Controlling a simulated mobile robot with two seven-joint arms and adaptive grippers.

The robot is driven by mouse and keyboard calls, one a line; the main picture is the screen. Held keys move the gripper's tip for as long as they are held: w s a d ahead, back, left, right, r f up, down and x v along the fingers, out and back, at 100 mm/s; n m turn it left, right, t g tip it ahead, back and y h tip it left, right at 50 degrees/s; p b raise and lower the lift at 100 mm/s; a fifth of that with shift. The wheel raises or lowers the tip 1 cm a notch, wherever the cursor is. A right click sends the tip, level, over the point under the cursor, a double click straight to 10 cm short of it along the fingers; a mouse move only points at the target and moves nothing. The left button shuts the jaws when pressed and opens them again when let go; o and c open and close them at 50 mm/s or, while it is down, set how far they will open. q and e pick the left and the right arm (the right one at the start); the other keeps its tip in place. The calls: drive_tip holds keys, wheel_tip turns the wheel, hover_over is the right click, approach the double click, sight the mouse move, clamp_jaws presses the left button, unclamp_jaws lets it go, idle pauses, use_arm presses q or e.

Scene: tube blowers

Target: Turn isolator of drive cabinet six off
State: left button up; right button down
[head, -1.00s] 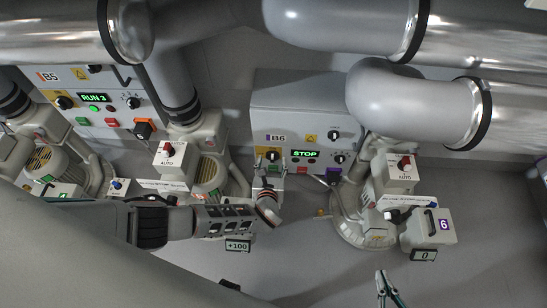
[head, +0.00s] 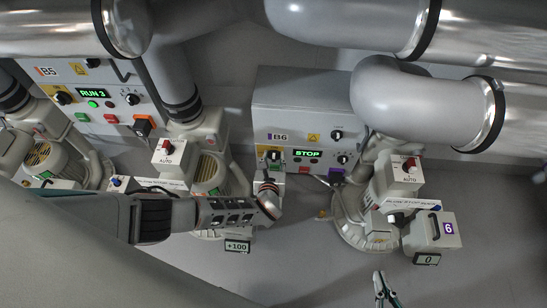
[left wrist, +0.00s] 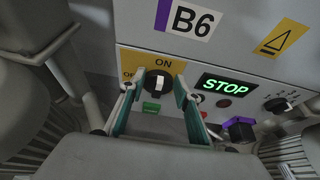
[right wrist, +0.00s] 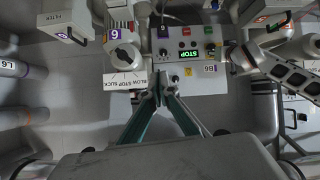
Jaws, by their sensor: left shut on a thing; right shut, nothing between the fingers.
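The drive cabinet B6 (head: 300,100) is grey, with a lit green STOP display (head: 307,154). Its isolator (left wrist: 157,84) is a black knob with a white pointer on a yellow plate, at the cabinet's lower left. In the left wrist view the pointer stands upright towards ON; OFF is at the left, partly hidden by a finger. My left gripper (left wrist: 155,90) has its fingers on either side of the knob and is shut on it; it also shows in the head view (head: 269,174). My right gripper (head: 383,280) is shut and empty, low and right of the cabinet; its fingertips meet in the right wrist view (right wrist: 160,90).
Cabinet B5 (head: 85,90) shows RUN 3 at the left. Large pipes (head: 350,35) hang above. A box marked 6 (head: 433,232) stands at the right. Floor is clear at the bottom middle.

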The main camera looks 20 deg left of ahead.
use_arm(q)
drive_tip(key=shift+a, duration=0.1)
drive_tip(key=shift+s+a+f+n+h+b, duration=0.2)
drive_tip(key=shift+a+f+n+h+b, duration=0.15)
drive_tip(key=shift+n+h, duration=0.4)
drive_tip(key=shift+s+a+f+n+t+h+b, duration=0.2)
drive_tip(key=shift+n+t+h+b, duration=0.15)
drive_tip(key=shift+n+b, duration=0.4)
drive_tip(key=shift+c, duration=0.2)
drive_tip(key=shift+a+n+b, duration=0.15)
drive_tip(key=shift+n+b, duration=0.2)
drive_tip(key=shift+n, duration=0.15)
drive_tip(key=shift+n+t+h+b, duration=0.25)
drive_tip(key=shift+n+h+b, duration=0.05)
drive_tip(key=shift+h, duration=0.1)
drive_tip(key=shift+w+r, duration=0.2)
use_arm(e)
drive_tip(key=shift+m+t+y, duration=0.4)
drive_tip(key=shift+m+y, duration=0.1)
drive_tip(key=shift+w+a+r, duration=0.25)
drive_tip(key=shift+a+r, duration=0.15)
drive_tip(key=shift+a, duration=0.15)
drive_tip(key=shift+w+a+r, duration=0.3)
drive_tip(key=shift+a+r, duration=0.05)
drive_tip(key=shift+a, duration=0.25)
drive_tip(key=shift+w+a+r, duration=0.25)
drive_tip(key=shift+a+r, duration=0.15)
drive_tip(key=shift+a, duration=0.15)
drive_tip(key=shift+f, duration=0.1)
